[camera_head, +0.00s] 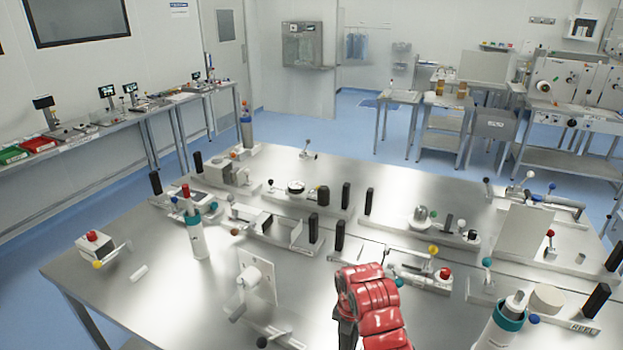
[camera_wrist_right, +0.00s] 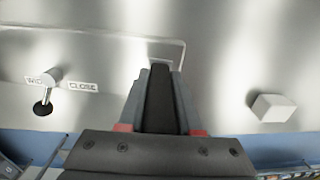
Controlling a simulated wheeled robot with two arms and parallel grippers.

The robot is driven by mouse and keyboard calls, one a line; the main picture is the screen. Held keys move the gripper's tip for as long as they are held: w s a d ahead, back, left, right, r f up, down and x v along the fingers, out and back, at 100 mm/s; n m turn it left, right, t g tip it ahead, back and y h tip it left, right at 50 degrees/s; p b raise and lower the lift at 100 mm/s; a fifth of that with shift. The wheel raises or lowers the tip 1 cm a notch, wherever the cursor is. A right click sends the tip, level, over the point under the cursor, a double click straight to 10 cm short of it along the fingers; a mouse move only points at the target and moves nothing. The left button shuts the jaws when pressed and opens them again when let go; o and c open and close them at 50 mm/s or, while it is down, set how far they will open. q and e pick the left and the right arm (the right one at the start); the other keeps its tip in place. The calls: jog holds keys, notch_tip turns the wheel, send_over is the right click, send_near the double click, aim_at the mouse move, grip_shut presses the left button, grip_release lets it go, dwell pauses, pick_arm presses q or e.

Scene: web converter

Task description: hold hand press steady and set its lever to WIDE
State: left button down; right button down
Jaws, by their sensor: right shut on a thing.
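My right gripper (camera_head: 370,300) shows red at the bottom middle of the head view; its fingertips are hidden there. In the right wrist view its grey fingers are shut on a black upright handle (camera_wrist_right: 158,98), which I take for the hand press's grip. To its left in that view is a short pale lever (camera_wrist_right: 52,76) with a dark ball end (camera_wrist_right: 42,108). It stands between a partly covered label (camera_wrist_right: 34,80) that seems to read WIDE and a CLOSE label (camera_wrist_right: 83,86). I cannot tell its exact setting. My left gripper is not in view.
A white block (camera_wrist_right: 272,108) lies right of the handle in the wrist view. The steel table (camera_head: 110,272) holds several fixtures with black posts and ball levers, including a red-knobbed one (camera_head: 444,273) right of my gripper. A white teal-collared cylinder (camera_head: 197,240) stands left.

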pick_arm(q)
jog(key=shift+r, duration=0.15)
pick_arm(e)
jog(key=shift+w+a+r, duration=0.1)
jog(key=shift+r, duration=0.05)
jog(key=c, duration=0.5)
grip_release()
jog(key=shift+r, duration=0.15)
notch_tip(320, 180, up, 11)
jog(key=shift+w+f, duration=0.1)
jog(key=shift+f, duration=0.1)
jog(key=shift+r, duration=0.6)
